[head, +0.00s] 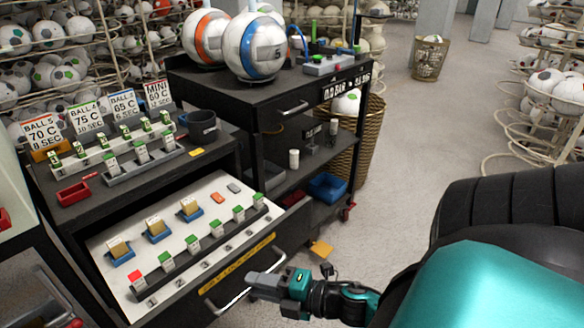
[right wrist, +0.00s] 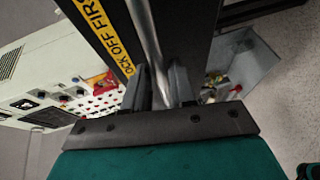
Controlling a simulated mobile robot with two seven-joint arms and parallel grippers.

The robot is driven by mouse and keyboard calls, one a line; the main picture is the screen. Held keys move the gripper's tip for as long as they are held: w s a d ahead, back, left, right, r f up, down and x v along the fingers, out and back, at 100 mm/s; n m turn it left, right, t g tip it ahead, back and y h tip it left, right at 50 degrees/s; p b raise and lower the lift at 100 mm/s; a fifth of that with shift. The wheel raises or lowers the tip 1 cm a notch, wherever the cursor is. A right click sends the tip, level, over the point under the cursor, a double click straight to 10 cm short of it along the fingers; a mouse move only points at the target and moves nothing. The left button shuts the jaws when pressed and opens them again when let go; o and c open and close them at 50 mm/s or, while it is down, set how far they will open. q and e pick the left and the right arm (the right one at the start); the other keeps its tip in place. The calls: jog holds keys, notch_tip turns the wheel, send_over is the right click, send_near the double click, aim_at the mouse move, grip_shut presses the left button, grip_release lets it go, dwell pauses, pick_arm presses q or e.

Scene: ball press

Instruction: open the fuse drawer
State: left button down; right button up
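The fuse drawer (head: 177,199) stands pulled out from the lower left cabinet in the head view, its white inside showing. Several white fuses with green tops, one with a red top, stand in a row inside. Its dark front carries a yellow lock-off label (head: 237,264), also in the right wrist view (right wrist: 103,36). Its metal bar handle (head: 226,303) runs along the front. My right gripper (head: 256,283) is at this handle. In the right wrist view the bar (right wrist: 146,38) passes between the fingers (right wrist: 160,88), which appear closed around it. My left gripper is not in view.
A dark cart (head: 270,95) with two large balls stands behind, with a blue bin (head: 327,187) on its lower shelf. A wicker basket (head: 372,125) stands beside it. Small signs (head: 122,104) and fuse racks stand above the drawer.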

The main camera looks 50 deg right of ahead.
jog(key=v, duration=1.1)
jog(key=shift+a, duration=0.1)
